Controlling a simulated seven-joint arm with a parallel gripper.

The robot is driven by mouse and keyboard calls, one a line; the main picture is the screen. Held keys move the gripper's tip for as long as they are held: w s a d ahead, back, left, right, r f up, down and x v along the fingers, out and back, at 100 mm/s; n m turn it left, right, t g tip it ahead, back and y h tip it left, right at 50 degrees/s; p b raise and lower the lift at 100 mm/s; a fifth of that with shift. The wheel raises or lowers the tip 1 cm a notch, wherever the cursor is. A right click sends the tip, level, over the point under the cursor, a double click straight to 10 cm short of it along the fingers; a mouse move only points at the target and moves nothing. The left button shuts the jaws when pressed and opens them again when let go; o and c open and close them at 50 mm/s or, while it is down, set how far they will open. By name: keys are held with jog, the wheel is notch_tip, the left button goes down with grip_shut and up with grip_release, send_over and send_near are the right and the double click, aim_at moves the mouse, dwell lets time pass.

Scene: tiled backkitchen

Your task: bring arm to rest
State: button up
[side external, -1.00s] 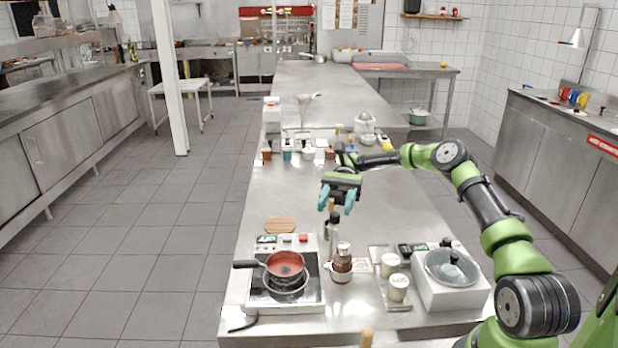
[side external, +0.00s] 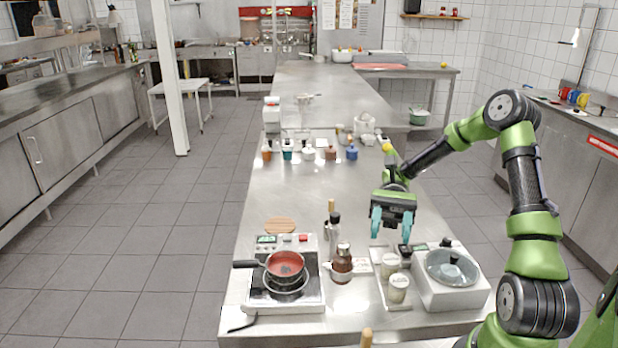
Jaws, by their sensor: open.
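My gripper (side external: 392,224) is open and empty, with its teal fingers pointing down. It hangs above the right part of the steel table (side external: 300,203), over the area behind the white-lidded jars (side external: 390,264). No object shows between the fingers. My arm reaches in from the right with its elbow raised high.
A red pan (side external: 285,264) sits on a hot plate (side external: 310,297) at the front left. A brown bottle (side external: 342,265) and a dark bottle (side external: 334,228) stand beside it. Several small jars line the table's back. The table's middle is clear.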

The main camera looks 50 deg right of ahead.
jog(key=shift+s, duration=0.3)
